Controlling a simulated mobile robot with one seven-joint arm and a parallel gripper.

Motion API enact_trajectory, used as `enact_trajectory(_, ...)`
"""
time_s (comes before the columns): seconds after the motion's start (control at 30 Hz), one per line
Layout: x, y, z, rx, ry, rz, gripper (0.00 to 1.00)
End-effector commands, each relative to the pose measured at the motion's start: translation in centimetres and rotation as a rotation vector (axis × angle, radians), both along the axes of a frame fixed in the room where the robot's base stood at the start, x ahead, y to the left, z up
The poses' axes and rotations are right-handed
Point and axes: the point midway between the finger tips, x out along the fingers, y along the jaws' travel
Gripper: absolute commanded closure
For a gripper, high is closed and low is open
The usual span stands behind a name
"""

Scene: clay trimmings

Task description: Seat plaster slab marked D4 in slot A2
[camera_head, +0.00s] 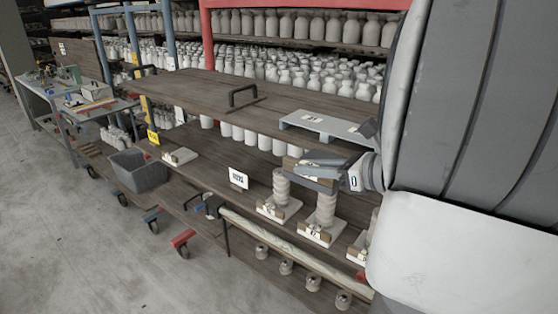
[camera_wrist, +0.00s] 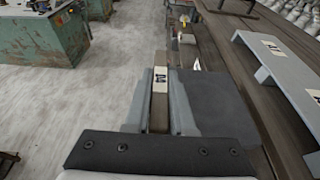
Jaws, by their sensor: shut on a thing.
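My gripper (camera_head: 322,166) is shut on a brown block with a white tag, taken as the plaster slab (camera_wrist: 160,108). The tag (camera_wrist: 160,82) lies between the two fingers in the wrist view; its letters are too small to read surely. A dark grey flat face (camera_wrist: 215,98) shows right of the fingers; I cannot tell whether it belongs to the held piece. In the head view my gripper hangs above the lower shelf, beside the coiled clay columns. A pale grey raised rack (camera_head: 325,124) stands on the upper board; its tag is unclear. I cannot pick out slot A2.
Coiled columns (camera_head: 325,208) stand on white tagged bases (camera_head: 320,236) under my gripper. A white tagged slab (camera_head: 180,156) lies on the lower shelf, left of a white sign (camera_head: 238,178). A black handle (camera_head: 243,97) stands on the upper board. A grey bin (camera_head: 138,170) sits further left.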

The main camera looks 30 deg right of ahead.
Motion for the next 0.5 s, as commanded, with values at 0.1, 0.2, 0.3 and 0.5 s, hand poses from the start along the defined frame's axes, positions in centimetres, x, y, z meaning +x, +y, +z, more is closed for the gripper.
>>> enact_trajectory(0.1,0.03,-0.03,0.11,-0.001,-0.001,-0.001,1.00)
enact_trajectory(0.2,0.04,-0.02,0.10,-0.001,-0.002,0.001,1.00)
enact_trajectory(0.3,-0.02,-0.03,0.11,-0.001,-0.002,0.001,1.00)
enact_trajectory(0.5,-0.34,-0.55,0.29,-0.001,-0.011,0.003,1.00)
